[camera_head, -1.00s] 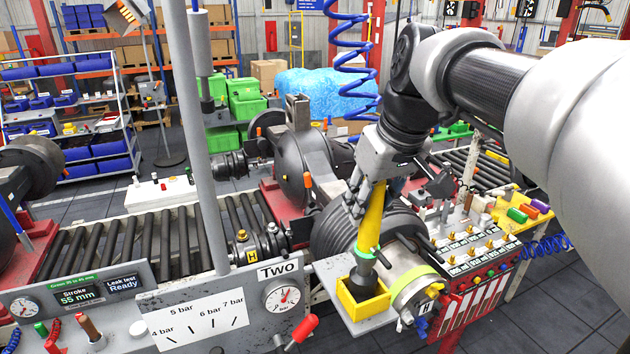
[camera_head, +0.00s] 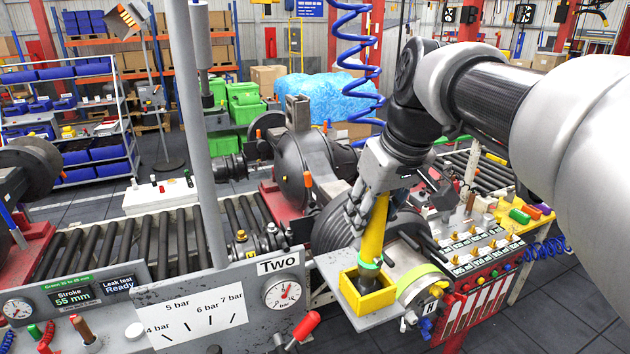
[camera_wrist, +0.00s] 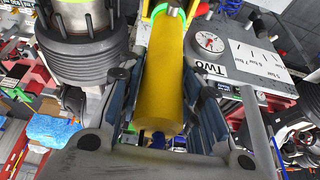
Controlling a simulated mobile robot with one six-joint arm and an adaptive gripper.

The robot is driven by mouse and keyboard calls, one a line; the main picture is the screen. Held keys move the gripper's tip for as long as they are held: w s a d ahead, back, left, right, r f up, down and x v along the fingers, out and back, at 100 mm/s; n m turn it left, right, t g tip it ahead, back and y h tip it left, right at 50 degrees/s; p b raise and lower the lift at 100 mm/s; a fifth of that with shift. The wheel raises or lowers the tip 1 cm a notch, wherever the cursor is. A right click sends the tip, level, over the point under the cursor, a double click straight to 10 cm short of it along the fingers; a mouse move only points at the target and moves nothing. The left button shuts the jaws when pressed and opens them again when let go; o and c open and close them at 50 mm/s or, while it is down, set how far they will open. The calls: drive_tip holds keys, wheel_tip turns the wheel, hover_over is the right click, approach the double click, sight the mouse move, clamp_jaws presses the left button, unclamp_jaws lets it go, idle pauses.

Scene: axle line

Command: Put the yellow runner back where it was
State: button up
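The yellow runner (camera_head: 373,235) is a yellow cylinder with a green ring and a dark lower end. It stands slightly tilted, with its dark end down inside the small yellow box (camera_head: 372,302) on a grey shelf plate. Whether the dark end touches the box floor is hidden. My gripper (camera_head: 370,208) is around the runner's upper body. In the wrist view the runner (camera_wrist: 164,95) lies between my gripper's two fingers (camera_wrist: 168,108), which close on its sides.
A grey panel with a gauge and a "Two" label (camera_head: 279,263) stands left of the box. A lime-banded cylinder (camera_head: 420,285) is close on the box's right. A red valve rack (camera_head: 475,295) stands farther right. A blue coiled hose (camera_head: 350,60) hangs behind.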

drive_tip(key=o, duration=0.3)
drive_tip(key=p+v, duration=0.1)
drive_tip(key=v, duration=1.1)
drive_tip(key=s+f+m, duration=0.1)
drive_tip(key=s+f, duration=0.5)
drive_tip(key=f, duration=0.1)
drive_tip(key=s+f+m+h, duration=0.1)
drive_tip(key=s+f, duration=0.5)
drive_tip(key=f, duration=0.2)
drive_tip(key=s+f+m, duration=0.1)
drive_tip(key=s+f, duration=0.5)
drive_tip(key=f, duration=0.2)
drive_tip(key=shift+s+a+f+m, duration=0.2)
drive_tip(key=shift+a+m, duration=0.1)
drive_tip(key=shift+a, duration=0.1)
drive_tip(key=shift+f, duration=0.15)
